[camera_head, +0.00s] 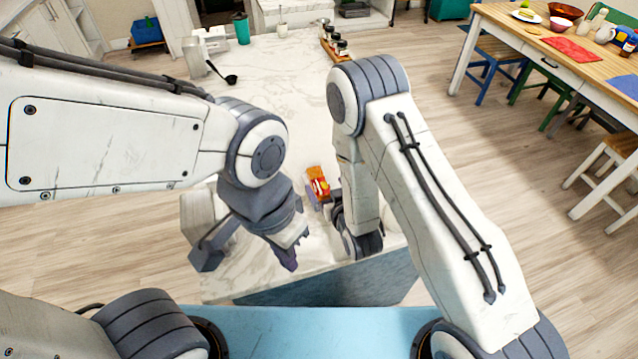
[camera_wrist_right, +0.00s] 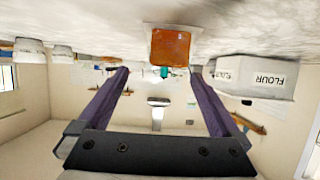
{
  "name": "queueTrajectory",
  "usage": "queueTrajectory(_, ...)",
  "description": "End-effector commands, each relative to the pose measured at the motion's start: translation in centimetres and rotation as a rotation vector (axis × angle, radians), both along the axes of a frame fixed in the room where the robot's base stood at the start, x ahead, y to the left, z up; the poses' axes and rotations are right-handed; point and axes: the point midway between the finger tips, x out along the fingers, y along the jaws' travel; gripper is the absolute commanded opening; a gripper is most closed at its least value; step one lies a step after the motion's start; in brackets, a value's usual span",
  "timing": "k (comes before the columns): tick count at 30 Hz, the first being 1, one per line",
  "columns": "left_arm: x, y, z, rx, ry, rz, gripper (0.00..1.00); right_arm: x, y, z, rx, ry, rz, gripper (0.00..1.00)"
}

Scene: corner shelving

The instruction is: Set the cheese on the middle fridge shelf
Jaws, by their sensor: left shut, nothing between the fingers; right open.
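The cheese appears to be a small orange block with red and yellow on it (camera_head: 318,184), lying on the white marble counter (camera_head: 285,90). In the right wrist view the orange-brown block (camera_wrist_right: 170,48) stands ahead of my right gripper (camera_wrist_right: 158,78), between the lines of its two open purple fingers. Nothing is visibly gripped. In the head view my right arm reaches down beside the block and partly hides its own gripper. My left gripper (camera_head: 289,260) is shut and empty over the counter's near edge, pointing down. No fridge or fridge shelf shows.
A ladle (camera_head: 225,75), green cup (camera_head: 242,30) and wooden rack of jars (camera_head: 334,44) are farther back. The dining table (camera_head: 500,28) is at upper right.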

Motion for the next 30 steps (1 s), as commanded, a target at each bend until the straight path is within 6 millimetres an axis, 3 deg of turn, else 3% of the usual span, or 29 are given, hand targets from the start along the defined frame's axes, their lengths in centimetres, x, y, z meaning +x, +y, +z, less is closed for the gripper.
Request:
queueTrajectory(12, 0.0, 0.0, 1.7, 0.0, 0.0, 0.0, 0.0, 4.0, 2.1, -1.8, 0.0, -0.001, -0.001, 1.0)
queueTrajectory(21, 0.0, 0.0, 1.7, 0.0, 0.0, 0.0, 0.0, 4.4, 2.2, -2.2, -0.001, 0.001, 0.0, 1.0)
queueTrajectory(22, 0.0, 0.0, 1.7, 0.0, 0.0, 0.0, 0.0, 4.4, 2.2, -2.2, -0.001, 0.001, 0.0, 0.96)
queueTrajectory(27, 0.0, 0.0, 1.7, 0.0, 0.0, 0.0, 0.0, 4.4, 2.2, -2.2, -0.001, 0.001, 0.0, 0.31)
queueTrajectory(30, 0.0, 0.0, 1.7, 0.0, 0.0, 0.0, 0.0, 4.4, 2.2, -2.2, -0.001, 0.001, 0.0, 0.0)
